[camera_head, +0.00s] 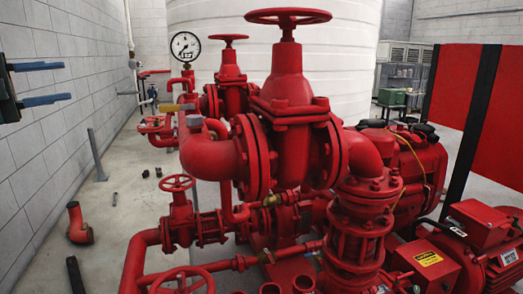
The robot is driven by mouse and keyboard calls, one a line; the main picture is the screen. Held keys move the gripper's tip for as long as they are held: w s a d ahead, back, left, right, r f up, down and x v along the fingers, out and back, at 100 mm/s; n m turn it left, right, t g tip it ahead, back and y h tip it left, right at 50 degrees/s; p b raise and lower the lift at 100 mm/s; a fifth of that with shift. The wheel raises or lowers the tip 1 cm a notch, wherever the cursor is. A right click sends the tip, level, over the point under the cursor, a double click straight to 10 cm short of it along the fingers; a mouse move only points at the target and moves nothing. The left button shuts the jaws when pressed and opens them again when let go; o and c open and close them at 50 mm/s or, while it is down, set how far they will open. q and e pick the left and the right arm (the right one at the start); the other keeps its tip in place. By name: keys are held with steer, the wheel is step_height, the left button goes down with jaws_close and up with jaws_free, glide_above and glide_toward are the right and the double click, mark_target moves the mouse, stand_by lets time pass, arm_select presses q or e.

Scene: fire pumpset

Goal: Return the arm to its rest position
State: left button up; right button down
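My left gripper (66,81) comes in at the upper left edge, in front of the grey block wall. Its two blue fingers are apart with nothing between them, so it is open and empty. Only its dark front part shows; the rest of the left arm is outside the picture. It is apart from the red pumpset (287,90), which stands to its right. My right gripper and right arm are not in view.
The red pumpset has large handwheels (288,16), a pressure gauge (185,46) and a motor (480,225). A loose red elbow pipe (79,225) lies on the floor at left. A red and black panel (463,86) stands at right.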

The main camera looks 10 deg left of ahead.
arm_select(q)
steer(key=w+d+f+n+h+p, duration=0.25)
steer(key=w+d+f+p, duration=0.35)
steer(key=d+f, duration=0.5)
steer(key=s+d+f+n+t+y+p, duration=0.1)
steer(key=d+f+n+t+y+p, duration=0.2)
steer(key=f, duration=0.4)
steer(key=d+f+n+y, duration=0.1)
steer(key=d+f+n, duration=0.3)
steer(key=f+n, duration=0.25)
steer(key=s+d+f+n+g+y+p, duration=0.3)
steer(key=s+d+f+n, duration=0.2)
steer(key=s+f, duration=0.4)
steer(key=s+d+f+n+g+y+p, duration=0.3)
steer(key=s+d+f+n, duration=0.3)
steer(key=s+f, duration=0.4)
steer(key=s+y+p, duration=0.1)
steer(key=s, duration=0.3)
steer(key=shift+s+d+f, duration=0.15)
steer(key=shift+s+d, duration=0.1)
steer(key=shift+s, duration=0.1)
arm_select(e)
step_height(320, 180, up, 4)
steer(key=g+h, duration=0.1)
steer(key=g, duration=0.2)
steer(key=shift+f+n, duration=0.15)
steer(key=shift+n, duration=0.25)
